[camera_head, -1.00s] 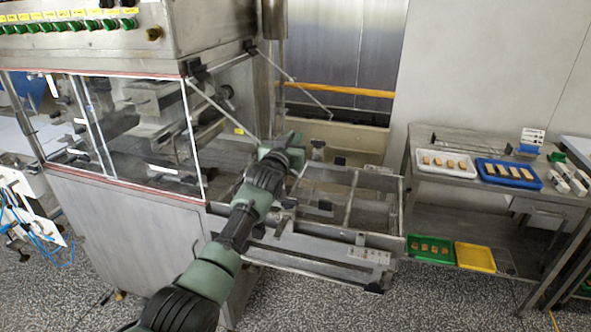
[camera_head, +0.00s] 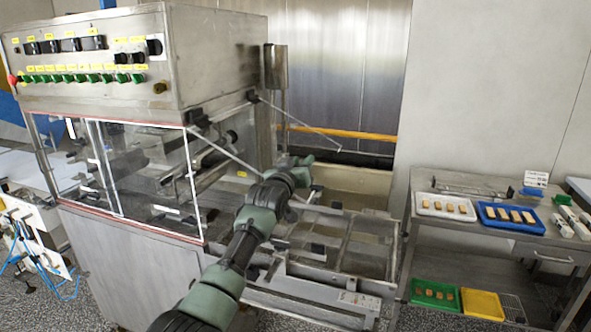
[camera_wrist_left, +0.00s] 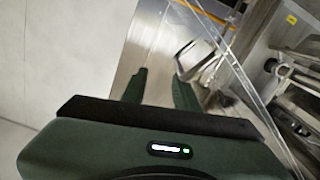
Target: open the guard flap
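The guard flap (camera_head: 262,135) is a clear panel at the end of the enrober, hinged along its top edge. It slopes outward and down, partly raised, with its two side edges showing as thin bright lines. In the left wrist view the clear panel's edge (camera_wrist_left: 236,68) runs diagonally, right of the fingers. My left gripper (camera_head: 308,162) is at the flap's lower, outer edge and hides part of it. I cannot tell whether they touch. In the left wrist view the gripper's fingers (camera_wrist_left: 160,90) are apart with nothing between them. My right gripper is not in view.
The enrober cabinet (camera_head: 130,245) stands left, its control box (camera_head: 210,55) above. A mesh conveyor frame (camera_head: 345,245) extends below my left arm. A steel table (camera_head: 425,200) with white (camera_head: 421,207) and blue (camera_head: 483,221) trays stands right. Green (camera_head: 417,297) and yellow (camera_head: 470,313) trays sit lower.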

